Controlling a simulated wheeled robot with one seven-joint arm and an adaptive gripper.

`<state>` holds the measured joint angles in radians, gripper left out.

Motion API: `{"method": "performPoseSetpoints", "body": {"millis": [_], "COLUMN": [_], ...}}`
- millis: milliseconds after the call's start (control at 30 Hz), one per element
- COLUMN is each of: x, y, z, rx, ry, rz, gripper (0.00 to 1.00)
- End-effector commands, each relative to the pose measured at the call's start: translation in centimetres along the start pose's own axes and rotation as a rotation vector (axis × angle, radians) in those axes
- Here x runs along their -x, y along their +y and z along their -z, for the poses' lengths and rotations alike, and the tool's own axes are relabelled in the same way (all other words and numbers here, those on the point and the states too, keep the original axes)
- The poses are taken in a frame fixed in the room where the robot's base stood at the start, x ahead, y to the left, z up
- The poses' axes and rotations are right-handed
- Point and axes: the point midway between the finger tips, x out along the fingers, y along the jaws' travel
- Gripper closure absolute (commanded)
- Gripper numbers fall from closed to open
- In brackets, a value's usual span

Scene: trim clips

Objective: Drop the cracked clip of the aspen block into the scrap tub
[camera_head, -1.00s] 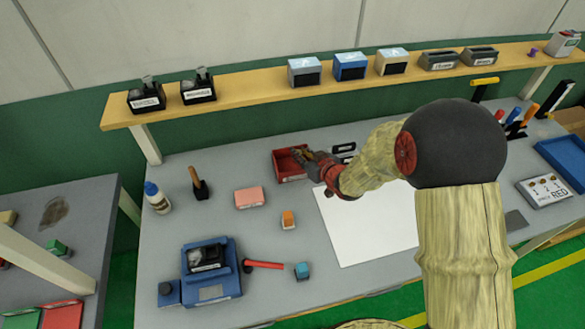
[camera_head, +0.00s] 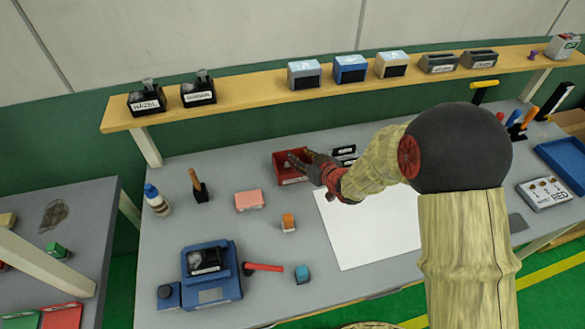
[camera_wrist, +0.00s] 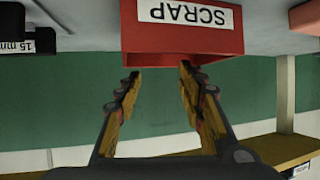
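The red scrap tub (camera_head: 291,176) stands near the back of the table. In the wrist view the scrap tub (camera_wrist: 190,45) appears upside down with its SCRAP label. My gripper (camera_head: 301,157) is at the tub's opening in the head view. In the wrist view my gripper (camera_wrist: 160,72) has its fingers spread, with nothing between them. No cracked clip can be made out, and the tub's inside is mostly hidden. A dark block (camera_head: 204,260) sits in the blue fixture (camera_head: 212,285) at the front left. Its label is too small to read, so I cannot tell which block is aspen.
Two dark labelled blocks, one reading HAZEL (camera_head: 147,100), stand on the shelf (camera_head: 240,89) with several bins. A white sheet (camera_head: 370,230) lies under my arm.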

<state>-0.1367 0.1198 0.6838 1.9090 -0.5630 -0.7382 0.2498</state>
Motion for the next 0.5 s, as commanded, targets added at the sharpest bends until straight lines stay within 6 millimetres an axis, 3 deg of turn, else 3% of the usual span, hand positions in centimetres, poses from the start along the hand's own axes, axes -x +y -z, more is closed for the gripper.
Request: {"method": "performPoseSetpoints", "body": {"millis": [500], "x": [9.0], "y": [0.1], "z": [0.1], "rx": [0.0], "ry": [0.004], "rz": [-0.003], "gripper": [0.61]}}
